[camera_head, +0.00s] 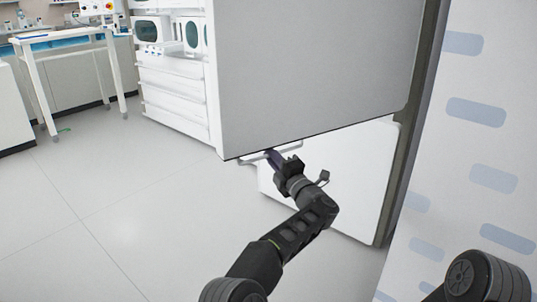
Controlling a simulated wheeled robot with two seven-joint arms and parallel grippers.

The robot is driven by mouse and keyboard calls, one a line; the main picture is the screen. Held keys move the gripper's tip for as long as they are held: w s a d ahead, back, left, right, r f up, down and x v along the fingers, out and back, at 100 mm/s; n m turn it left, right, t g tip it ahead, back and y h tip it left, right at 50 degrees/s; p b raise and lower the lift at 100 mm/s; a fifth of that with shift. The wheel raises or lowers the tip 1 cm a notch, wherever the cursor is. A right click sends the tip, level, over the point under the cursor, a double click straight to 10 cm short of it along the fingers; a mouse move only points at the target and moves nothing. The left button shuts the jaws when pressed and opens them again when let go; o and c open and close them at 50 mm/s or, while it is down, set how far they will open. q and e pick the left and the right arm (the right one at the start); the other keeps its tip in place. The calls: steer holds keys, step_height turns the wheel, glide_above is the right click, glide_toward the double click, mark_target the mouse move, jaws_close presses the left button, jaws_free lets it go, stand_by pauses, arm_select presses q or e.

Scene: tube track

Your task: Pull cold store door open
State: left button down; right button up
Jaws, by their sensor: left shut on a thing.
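A large grey panel (320,65) fills the upper middle; it looks like the cold store door. Below its lower edge is a white panel (345,185) beside a dark vertical frame strip (398,180). A pale bar handle (294,148) runs just under the grey panel's lower edge. My left gripper (272,157) reaches up from below and is shut on this handle, its fingertips partly hidden. I cannot tell which of the two panels the handle is fixed to, nor how far the door stands open. My right gripper is out of view.
A white bench (70,38) and a white cabinet with drawers (172,85) stand at the back left. A pale wall with blue rounded patches (480,110) rises close on the right. The tiled floor (120,210) at the left is clear.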

arm_select(q)
steer(key=shift+s+d, duration=0.1)
stand_by(0.3)
steer(key=c, duration=1.8)
jaws_free()
steer(key=shift+o, duration=0.2)
steer(key=shift+d, duration=0.1)
steer(key=v, duration=0.7)
steer(key=shift+s+d+b, duration=0.2)
steer(key=shift+s+b, duration=0.1)
steer(key=shift+s, duration=0.05)
steer(key=shift+f, duration=0.15)
